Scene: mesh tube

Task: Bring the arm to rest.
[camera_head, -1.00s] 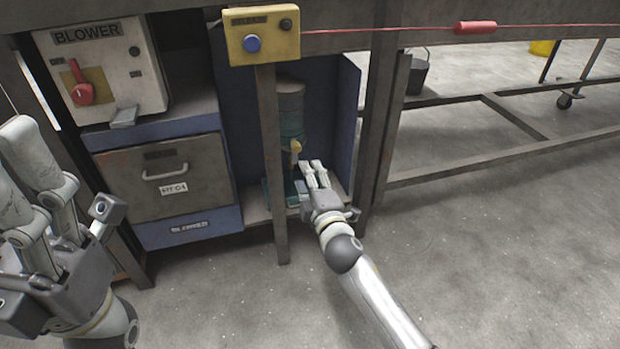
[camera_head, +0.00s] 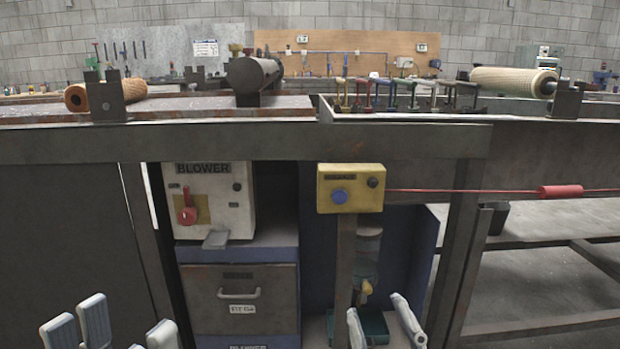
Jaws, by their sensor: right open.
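My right gripper (camera_head: 383,322) shows at the bottom edge of the head view, right of centre. Its pale fingers point up and stand apart, with nothing between them. It is in front of the lower cabinet bay, close to the green base of a cylindrical unit (camera_head: 366,262); I cannot tell whether they touch. My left gripper (camera_head: 122,326) shows at the bottom left, with its pale fingers spread and empty. The palms and both arms are below the picture.
A red cord grip (camera_head: 560,191) hangs right. Mesh rolls (camera_head: 512,82) lie on top.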

